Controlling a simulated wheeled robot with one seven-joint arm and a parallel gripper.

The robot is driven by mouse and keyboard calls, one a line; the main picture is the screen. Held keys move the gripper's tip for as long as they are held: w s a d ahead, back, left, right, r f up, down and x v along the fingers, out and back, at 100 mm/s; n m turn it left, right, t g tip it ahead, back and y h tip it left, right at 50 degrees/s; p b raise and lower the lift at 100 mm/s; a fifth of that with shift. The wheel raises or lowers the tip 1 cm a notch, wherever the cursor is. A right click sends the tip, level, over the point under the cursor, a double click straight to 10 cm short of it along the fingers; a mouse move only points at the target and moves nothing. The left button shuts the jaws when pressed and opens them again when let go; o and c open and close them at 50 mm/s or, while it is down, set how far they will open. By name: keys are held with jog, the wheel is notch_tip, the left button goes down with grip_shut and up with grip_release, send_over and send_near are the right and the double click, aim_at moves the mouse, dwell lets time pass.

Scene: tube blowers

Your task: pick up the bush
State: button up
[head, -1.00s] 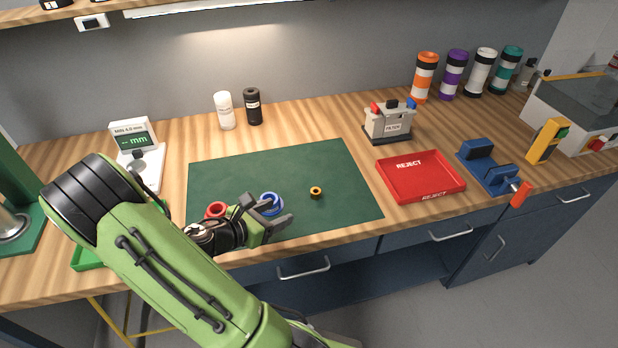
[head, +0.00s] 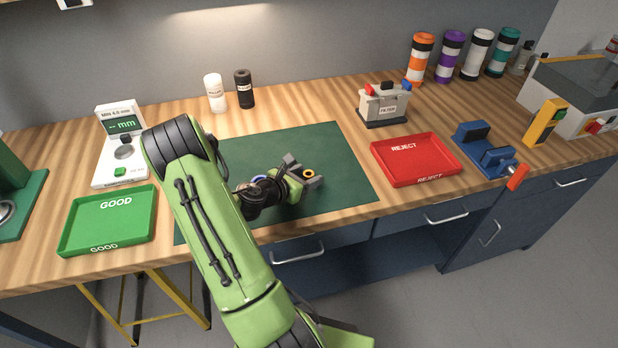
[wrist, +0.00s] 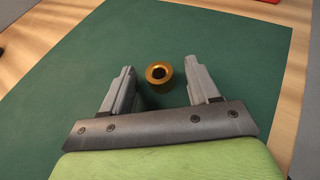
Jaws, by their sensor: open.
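The bush is a small brass ring with a dark bore (wrist: 159,75), standing on the green mat (wrist: 240,60). In the wrist view it sits between and slightly beyond the fingertips of my gripper (wrist: 160,80), with clear space on both sides. My gripper is open and empty. In the head view the bush (head: 309,174) shows just at my gripper's fingers (head: 307,170). The red ring is not visible now.
A red reject tray (head: 418,160) and blue vise (head: 485,150) stand to the right. A green good tray (head: 108,220) and white gauge (head: 120,150) stand to the left. A filter unit (head: 383,104) and two bottles (head: 228,91) are behind the mat.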

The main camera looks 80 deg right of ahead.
jog(key=shift+c, duration=0.8)
grip_shut()
